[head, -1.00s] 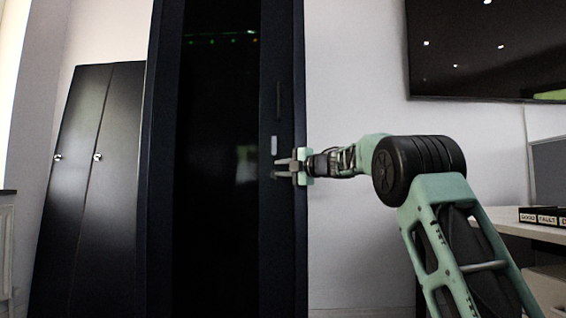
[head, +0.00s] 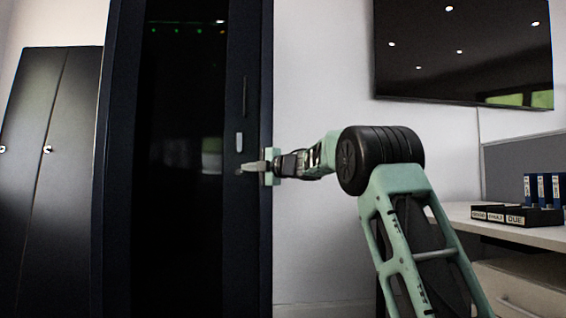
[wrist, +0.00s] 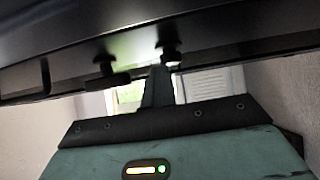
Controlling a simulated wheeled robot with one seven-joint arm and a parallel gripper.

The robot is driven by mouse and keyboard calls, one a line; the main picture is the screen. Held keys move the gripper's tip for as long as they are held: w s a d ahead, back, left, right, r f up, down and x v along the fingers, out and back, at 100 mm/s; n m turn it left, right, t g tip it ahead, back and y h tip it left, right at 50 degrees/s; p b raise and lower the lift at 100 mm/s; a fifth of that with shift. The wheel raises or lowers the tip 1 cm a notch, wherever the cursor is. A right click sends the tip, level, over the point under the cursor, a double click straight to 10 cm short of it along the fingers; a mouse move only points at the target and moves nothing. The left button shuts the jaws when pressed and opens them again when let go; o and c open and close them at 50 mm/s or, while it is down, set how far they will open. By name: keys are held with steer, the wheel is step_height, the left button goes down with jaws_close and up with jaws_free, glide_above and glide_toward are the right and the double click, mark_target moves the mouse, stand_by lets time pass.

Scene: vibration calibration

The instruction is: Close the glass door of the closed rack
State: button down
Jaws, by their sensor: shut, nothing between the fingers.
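The tall black rack (head: 117,190) stands left of centre in the head view, its dark glass door (head: 180,215) facing me with green lights behind the glass. The door looks in line with the rack front; I cannot tell whether a gap remains. A small light grey latch or handle (head: 239,142) sits on the door's right frame. My gripper (head: 250,168) is shut and empty, just below that handle, in front of the right frame. In the wrist view, its fingers (wrist: 158,88) point at a dark panel edge (wrist: 225,52) with black knobs. Contact is unclear.
A dark two-door cabinet (head: 45,170) stands at the left. A wall screen (head: 460,50) hangs at the upper right. A desk (head: 500,228) with labelled trays (head: 518,215) and blue binders (head: 545,188) is at the right. Bare wall lies between rack and desk.

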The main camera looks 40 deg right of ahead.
steer(key=s+d+y+p, duration=0.1)
steer(key=s+d+p, duration=0.3)
steer(key=s, duration=1.1)
steer(key=shift+s+d+r+n, duration=0.3)
steer(key=shift+d+r+n, duration=0.05)
steer(key=shift+d+n, duration=0.05)
